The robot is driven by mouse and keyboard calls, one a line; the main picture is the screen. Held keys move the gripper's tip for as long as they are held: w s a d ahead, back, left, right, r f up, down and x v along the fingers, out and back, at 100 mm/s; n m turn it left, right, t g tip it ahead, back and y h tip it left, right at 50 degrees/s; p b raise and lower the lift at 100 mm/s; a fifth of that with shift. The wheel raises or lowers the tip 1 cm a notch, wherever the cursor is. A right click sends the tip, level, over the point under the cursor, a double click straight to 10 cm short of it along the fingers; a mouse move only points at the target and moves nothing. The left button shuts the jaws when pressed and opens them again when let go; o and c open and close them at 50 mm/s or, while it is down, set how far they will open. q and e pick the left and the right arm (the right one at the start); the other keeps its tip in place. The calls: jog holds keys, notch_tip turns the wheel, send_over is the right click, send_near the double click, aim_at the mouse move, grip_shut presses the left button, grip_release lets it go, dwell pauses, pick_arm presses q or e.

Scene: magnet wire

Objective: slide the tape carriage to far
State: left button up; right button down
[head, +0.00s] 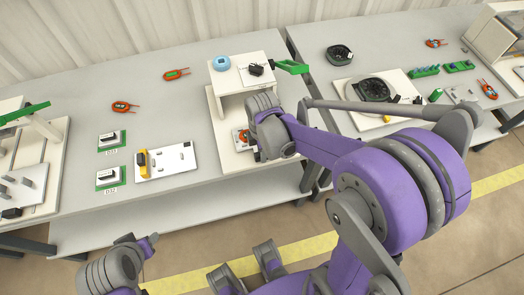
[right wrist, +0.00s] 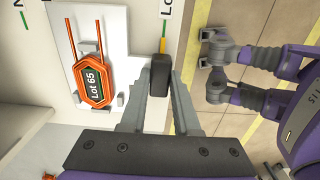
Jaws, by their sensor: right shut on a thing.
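A dark block-like handle (right wrist: 159,75) is at the carriage's edge. My right gripper (right wrist: 158,92) is shut on this handle, one finger on each side. In the head view, the right gripper (head: 258,152) is mostly hidden by its wrist, at the front of a white stand (head: 240,103); only a bit of the coil shows beside it. My left arm's end (head: 140,246) is at the lower left, away from the table; its jaws cannot be made out.
Red-orange coils lie farther back. A second table with fixtures is at right.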

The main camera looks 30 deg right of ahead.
jog(key=w+d, duration=0.1)
jog(key=w, duration=0.3)
jog(key=w+d, duration=0.1)
jog(key=w, duration=0.4)
jog(key=w+d, duration=0.1)
jog(key=w, duration=0.3)
jog(key=shift+w+d+b, duration=0.1)
jog(key=shift+w+b, duration=0.1)
jog(key=shift+b, duration=0.15)
jog(key=c, duration=0.6)
grip_release()
jog(key=shift+s, duration=0.1)
jog(key=shift+c, duration=0.2)
notch_tip(320, 180, up, 11)
jog(key=p, duration=0.1)
